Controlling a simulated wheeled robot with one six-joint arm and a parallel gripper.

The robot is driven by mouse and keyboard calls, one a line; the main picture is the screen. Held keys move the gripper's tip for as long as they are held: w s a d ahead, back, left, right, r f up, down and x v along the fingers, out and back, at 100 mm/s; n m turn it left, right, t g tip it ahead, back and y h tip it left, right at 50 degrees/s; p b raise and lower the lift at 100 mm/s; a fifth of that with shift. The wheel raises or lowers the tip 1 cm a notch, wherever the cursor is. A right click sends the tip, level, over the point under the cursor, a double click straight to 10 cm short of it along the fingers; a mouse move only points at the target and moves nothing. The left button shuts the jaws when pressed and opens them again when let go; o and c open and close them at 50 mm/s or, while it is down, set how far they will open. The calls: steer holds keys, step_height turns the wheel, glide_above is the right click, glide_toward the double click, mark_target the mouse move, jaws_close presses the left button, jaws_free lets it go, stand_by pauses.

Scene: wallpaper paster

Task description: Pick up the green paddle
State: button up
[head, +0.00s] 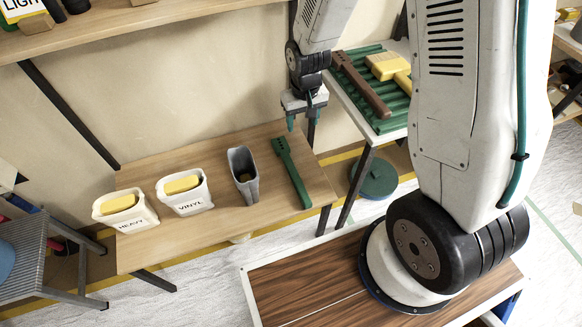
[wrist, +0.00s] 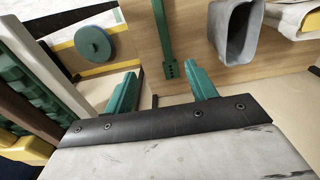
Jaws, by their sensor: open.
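The green paddle (head: 291,172) lies on the wooden table at its right end, with its long side running from back to front. It also shows in the wrist view (wrist: 164,35), where its near end, with small holes, appears beyond the gap between the fingers. My gripper (head: 301,123) is open and empty, with teal fingers pointing down. It is above the back right part of the table, apart from the paddle. In the wrist view both fingers of my gripper (wrist: 160,80) are spread apart.
Left of the paddle on the table (head: 235,225) stand a grey holder (head: 243,182), a VINYL tub (head: 185,195) and a HEAVY tub (head: 124,214). A green rack (head: 345,95) with a brown paddle (head: 362,85) and a yellow tool (head: 388,67) is at right. A shelf (head: 120,25) hangs above.

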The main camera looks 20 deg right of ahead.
step_height(320, 180, down, 10)
glide_above(300, 187)
steer(key=f, duration=1.5)
steer(key=shift+s+f, duration=0.2)
steer(key=shift+f, duration=0.2)
steer(key=shift+w+d+f, duration=0.1)
steer(key=shift+w+f, duration=0.05)
steer(key=shift+f, duration=2.6)
steer(key=c, duration=1.1)
